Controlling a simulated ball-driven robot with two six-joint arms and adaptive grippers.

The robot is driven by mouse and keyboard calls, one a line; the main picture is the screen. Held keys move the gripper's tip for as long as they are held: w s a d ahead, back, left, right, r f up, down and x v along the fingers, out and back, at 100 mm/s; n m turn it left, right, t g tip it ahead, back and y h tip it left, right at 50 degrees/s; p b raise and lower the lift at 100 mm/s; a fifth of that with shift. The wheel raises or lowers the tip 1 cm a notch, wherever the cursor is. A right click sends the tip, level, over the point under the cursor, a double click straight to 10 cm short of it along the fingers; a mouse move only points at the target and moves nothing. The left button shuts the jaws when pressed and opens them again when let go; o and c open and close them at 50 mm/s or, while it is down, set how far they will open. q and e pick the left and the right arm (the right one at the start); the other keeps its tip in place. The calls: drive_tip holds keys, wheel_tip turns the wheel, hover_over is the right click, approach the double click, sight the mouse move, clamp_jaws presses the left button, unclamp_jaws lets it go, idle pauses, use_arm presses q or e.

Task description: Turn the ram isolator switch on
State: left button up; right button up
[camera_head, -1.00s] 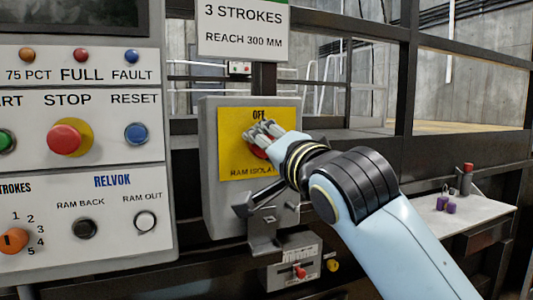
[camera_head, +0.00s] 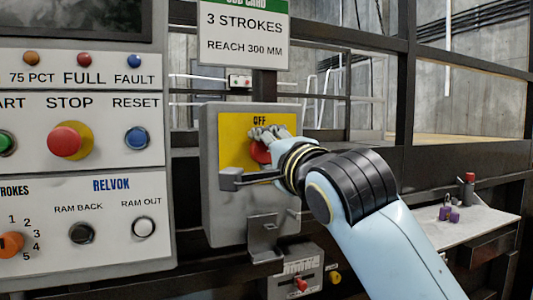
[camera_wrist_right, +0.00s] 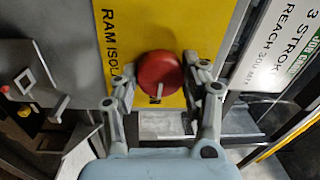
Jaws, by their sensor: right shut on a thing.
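The ram isolator is a grey box with a yellow plate (camera_head: 231,138) marked OFF at the top. Its round red knob (camera_head: 260,153) shows partly behind my fingers. My right gripper (camera_head: 268,133) is shut on the knob. In the right wrist view the fingers (camera_wrist_right: 160,92) hold the red knob (camera_wrist_right: 158,67) from both sides. A white line on the knob points down in that view, toward partly hidden black lettering that I cannot read fully. My left gripper is not in view.
A control panel (camera_head: 95,178) with a red STOP button (camera_head: 67,141) stands left of the box. A sign (camera_head: 243,37) hangs above it. A small unit with a red handle (camera_head: 300,284) is below. A shelf (camera_head: 470,232) holding small purple items is at right.

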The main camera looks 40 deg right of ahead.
drive_tip(key=o, duration=1.1)
drive_tip(key=shift+o, duration=0.2)
